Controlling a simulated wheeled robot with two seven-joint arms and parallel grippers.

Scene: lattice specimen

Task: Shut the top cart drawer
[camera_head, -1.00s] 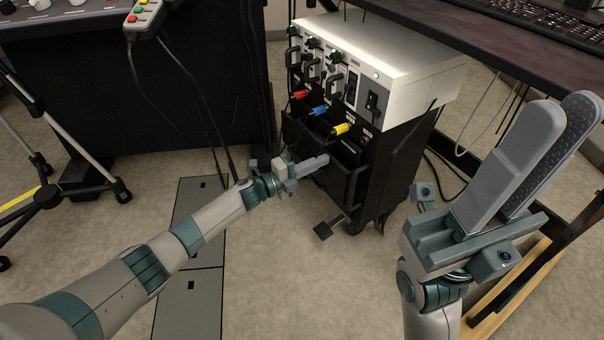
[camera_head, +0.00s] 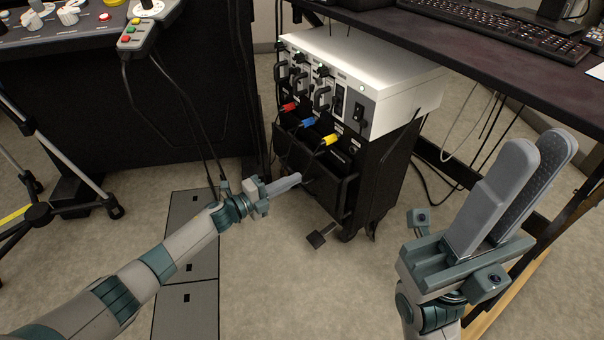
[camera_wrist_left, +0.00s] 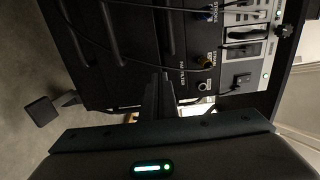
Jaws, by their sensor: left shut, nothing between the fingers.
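The black cart (camera_head: 385,185) stands right of centre in the head view. Its top drawer (camera_head: 318,182), below the colored plugs, sticks out from the cart, with a dark gap showing above its front. My left gripper (camera_head: 290,182) is shut and empty, with its fingertips at the drawer front; I cannot tell whether they touch. In the left wrist view, the shut fingers (camera_wrist_left: 160,100) point at the dark cart front, which lies sideways. My right gripper (camera_head: 515,190) is raised at the right, away from the cart, with a narrow gap between its fingers.
A silver-white unit (camera_head: 380,70) with red, blue and yellow plugs sits on the cart. A pedal-like black block (camera_head: 316,240) stands out low in front of the cart. A desk (camera_head: 480,50) with a keyboard overhangs at the right. A tripod (camera_head: 40,190) stands left.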

